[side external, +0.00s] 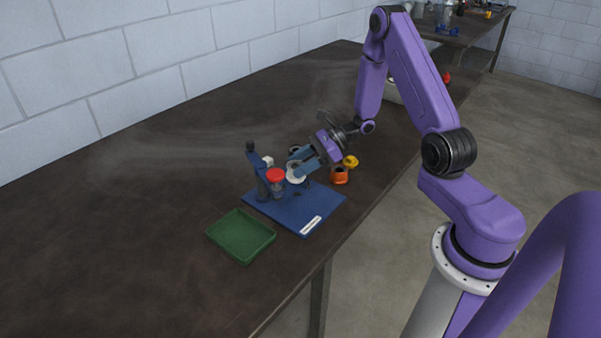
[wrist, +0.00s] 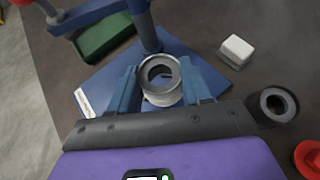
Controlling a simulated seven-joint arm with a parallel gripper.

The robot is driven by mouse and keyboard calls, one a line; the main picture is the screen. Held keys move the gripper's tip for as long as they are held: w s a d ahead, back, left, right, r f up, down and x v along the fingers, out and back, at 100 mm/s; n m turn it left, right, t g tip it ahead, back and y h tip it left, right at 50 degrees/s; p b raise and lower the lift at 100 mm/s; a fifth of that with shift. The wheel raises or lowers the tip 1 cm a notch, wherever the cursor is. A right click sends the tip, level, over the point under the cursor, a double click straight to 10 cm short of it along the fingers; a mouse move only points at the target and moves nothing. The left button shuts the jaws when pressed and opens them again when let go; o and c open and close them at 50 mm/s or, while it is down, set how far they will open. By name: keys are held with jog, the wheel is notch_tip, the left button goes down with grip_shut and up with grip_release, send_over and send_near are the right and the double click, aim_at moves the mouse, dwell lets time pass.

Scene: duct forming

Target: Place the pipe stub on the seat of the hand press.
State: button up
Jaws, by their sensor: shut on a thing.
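The pipe stub (wrist: 160,82) is a short pale grey ring with an open bore. My gripper (wrist: 162,88) is shut on it, with one blue finger on each side. In the side view my gripper (side external: 302,166) reaches in from the right, and the white stub (side external: 296,173) shows at its fingertips. The stub is over the base plate, close to the column (wrist: 146,30). The seat is not clearly visible, and I cannot tell whether the stub touches the press.
A green tray (side external: 241,236) lies in front of the press. An orange cup-like part (side external: 340,175) and a yellow part (side external: 350,161) stand to the right. A white block (wrist: 236,51) and a dark hollow cylinder (wrist: 277,105) are nearby. The table's left side is clear.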

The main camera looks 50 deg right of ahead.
jog(key=shift+f, duration=1.4)
jog(key=shift+f, duration=0.15)
jog(key=o, duration=1.1)
